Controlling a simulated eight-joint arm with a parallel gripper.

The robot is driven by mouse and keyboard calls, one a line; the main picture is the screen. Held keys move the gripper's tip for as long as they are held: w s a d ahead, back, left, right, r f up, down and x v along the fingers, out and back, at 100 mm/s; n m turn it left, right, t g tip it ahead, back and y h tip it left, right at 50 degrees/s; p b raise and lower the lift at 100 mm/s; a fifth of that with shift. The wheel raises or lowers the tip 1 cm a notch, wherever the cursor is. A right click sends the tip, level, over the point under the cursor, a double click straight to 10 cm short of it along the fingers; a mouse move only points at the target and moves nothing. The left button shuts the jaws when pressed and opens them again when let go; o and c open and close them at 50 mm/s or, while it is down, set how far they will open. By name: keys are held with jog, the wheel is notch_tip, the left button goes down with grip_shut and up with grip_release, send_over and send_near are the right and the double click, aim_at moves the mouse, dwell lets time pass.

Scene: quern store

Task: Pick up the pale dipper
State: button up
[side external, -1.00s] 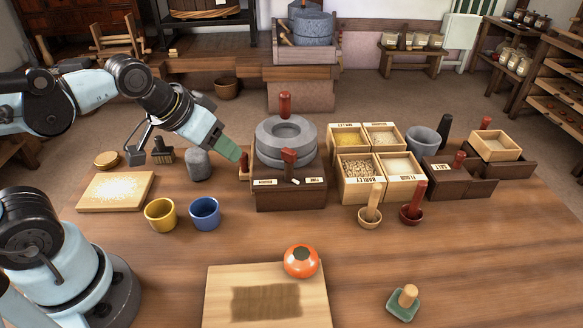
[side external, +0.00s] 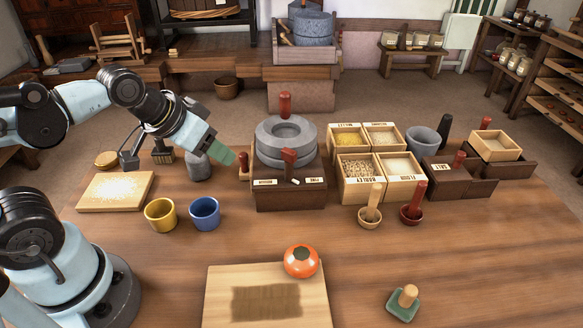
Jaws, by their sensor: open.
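The pale dipper (side external: 369,217) is a small light-wood cup with an upright pale handle. It stands on the table just in front of the barley bin. A dark red dipper (side external: 411,214) of similar shape stands close to its right. My gripper (side external: 223,154), with green fingers, is above the table at the left, beside the stone quern and well left of the pale dipper. It is open and I see nothing in it. The fingers overlap in this view, so the gap between them is hidden.
The quern (side external: 268,159) on its dark box stands between my gripper and the dippers. The bins (side external: 358,197) are behind the dippers. Table right of the board is mostly clear.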

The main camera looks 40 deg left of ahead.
aim_at(372, 191)
dwell(0.3)
notch_tip(372, 191, up, 5)
jog(key=w+d+m+t+h, duration=0.2)
jog(key=w+d+m+h, duration=0.25)
jog(key=d, duration=0.45)
jog(key=w+d+m+t+h, duration=0.1)
jog(key=w+d+m+h, duration=0.3)
jog(key=d, duration=0.6)
jog(key=shift+n+t+y, duration=0.3)
jog(key=shift+n+y, duration=0.05)
jog(key=shift+n, duration=0.3)
jog(key=w+d+f, duration=0.1)
jog(key=w+f, duration=0.1)
jog(key=f, duration=0.2)
jog(key=w+d+f, duration=0.1)
jog(key=w+f, duration=0.1)
jog(key=f, duration=0.2)
jog(key=w+d+f, duration=0.1)
jog(key=w+f, duration=0.1)
jog(key=f, duration=0.2)
jog(key=shift+d, duration=0.3)
jog(key=shift+w+a+x, duration=0.15)
jog(key=shift+x, duration=1.2)
jog(key=shift+w+a+x, duration=0.1)
jog(key=shift+x, duration=1.3)
jog(key=shift+a+r, duration=0.1)
jog(key=shift+r, duration=0.05)
grip_shut()
jog(key=shift+r, duration=0.15)
